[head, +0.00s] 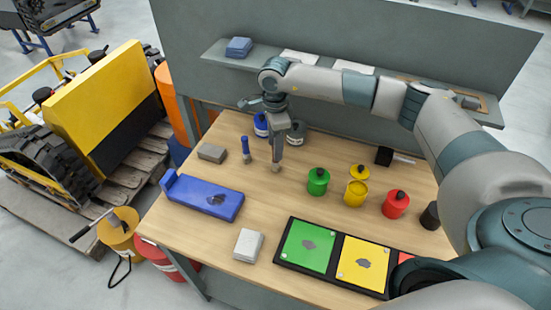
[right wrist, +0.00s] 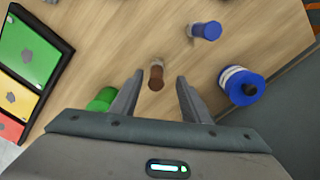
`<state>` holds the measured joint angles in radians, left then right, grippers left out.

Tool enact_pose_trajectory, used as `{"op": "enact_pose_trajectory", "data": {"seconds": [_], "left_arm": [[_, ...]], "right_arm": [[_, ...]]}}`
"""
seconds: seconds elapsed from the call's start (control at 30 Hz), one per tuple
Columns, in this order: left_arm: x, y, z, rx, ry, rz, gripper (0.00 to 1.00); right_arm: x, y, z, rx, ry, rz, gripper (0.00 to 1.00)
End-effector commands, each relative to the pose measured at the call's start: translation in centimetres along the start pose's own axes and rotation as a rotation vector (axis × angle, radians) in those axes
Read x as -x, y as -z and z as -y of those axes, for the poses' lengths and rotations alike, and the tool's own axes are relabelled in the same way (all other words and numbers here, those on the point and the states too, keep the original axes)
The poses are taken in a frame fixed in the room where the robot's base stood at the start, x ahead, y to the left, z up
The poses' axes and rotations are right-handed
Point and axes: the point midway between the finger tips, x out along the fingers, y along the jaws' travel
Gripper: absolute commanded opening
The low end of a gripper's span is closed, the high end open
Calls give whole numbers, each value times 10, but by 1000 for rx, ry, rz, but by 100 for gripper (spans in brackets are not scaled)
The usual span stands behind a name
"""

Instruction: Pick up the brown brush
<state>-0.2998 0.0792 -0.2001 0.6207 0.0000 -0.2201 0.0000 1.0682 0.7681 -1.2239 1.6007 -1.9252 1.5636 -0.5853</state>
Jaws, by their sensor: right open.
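The brown brush stands on the wooden table. In the right wrist view its brown handle (right wrist: 156,78) shows between and beyond the two fingers, with a paler part at its far end. In the head view only its lower part (head: 276,169) shows, just below my right gripper (head: 279,155), which hides the rest. My right gripper also shows in the right wrist view (right wrist: 160,78); it is open and points down over the brush. I cannot tell whether a finger touches the brush. My left gripper is not in view.
A blue brush (head: 246,150), a blue pot (head: 261,124) and a dark-lidded pot (head: 296,134) stand close by. Green (head: 318,182), yellow (head: 355,194) and red (head: 395,206) pots stand to the right. A blue tray (head: 190,192) and a coloured panel board (head: 336,239) lie nearer.

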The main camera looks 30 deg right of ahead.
Motion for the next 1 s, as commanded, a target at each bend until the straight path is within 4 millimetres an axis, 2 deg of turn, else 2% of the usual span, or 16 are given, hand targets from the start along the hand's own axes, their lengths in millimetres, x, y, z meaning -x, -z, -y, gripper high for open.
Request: {"op": "enact_pose_trajectory", "data": {"seconds": [0.17, 0.4, 0.6, 1.0], "left_arm": [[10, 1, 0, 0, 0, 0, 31], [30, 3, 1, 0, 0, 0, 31], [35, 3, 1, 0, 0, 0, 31], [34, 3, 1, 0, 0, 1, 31]], "right_arm": [[-6, -1, -3, 0, -3, -1, 42], [-31, -3, -7, 0, -4, -2, 42], [-50, -3, -6, -1, -2, -1, 42], [-52, -3, -6, 0, -1, -1, 42]]}}
